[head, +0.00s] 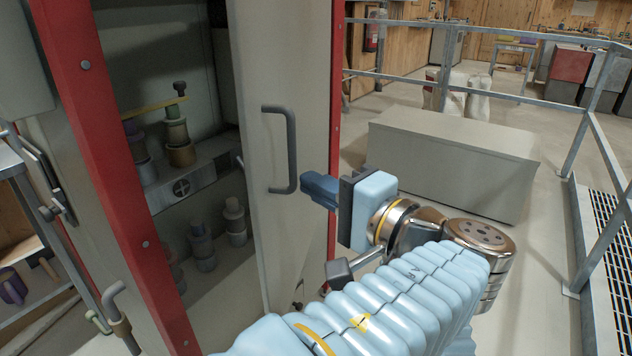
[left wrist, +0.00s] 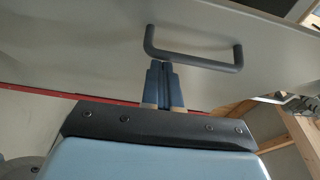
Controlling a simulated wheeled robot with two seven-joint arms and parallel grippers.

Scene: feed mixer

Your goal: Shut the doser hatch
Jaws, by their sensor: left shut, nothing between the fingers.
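The doser hatch (head: 285,225) is a pale grey door with a dark grey bar handle (head: 291,150), standing partly open on a red-edged cabinet (head: 105,170). My left gripper (head: 312,187) is shut and empty, its blue fingers just right of the handle in the head view. In the left wrist view the shut fingers (left wrist: 162,75) point at the handle (left wrist: 190,62), with the tips close to its bar; I cannot tell whether they touch. The hatch panel (left wrist: 200,25) fills the upper part of that view. My right gripper is not in view.
Inside the cabinet, several stacked cylindrical parts (head: 180,150) stand on shelves. A grey metal railing (head: 480,89) runs behind and to the right. A large beige box (head: 455,155) stands on the floor behind my left arm. Open floor lies between the box and railing.

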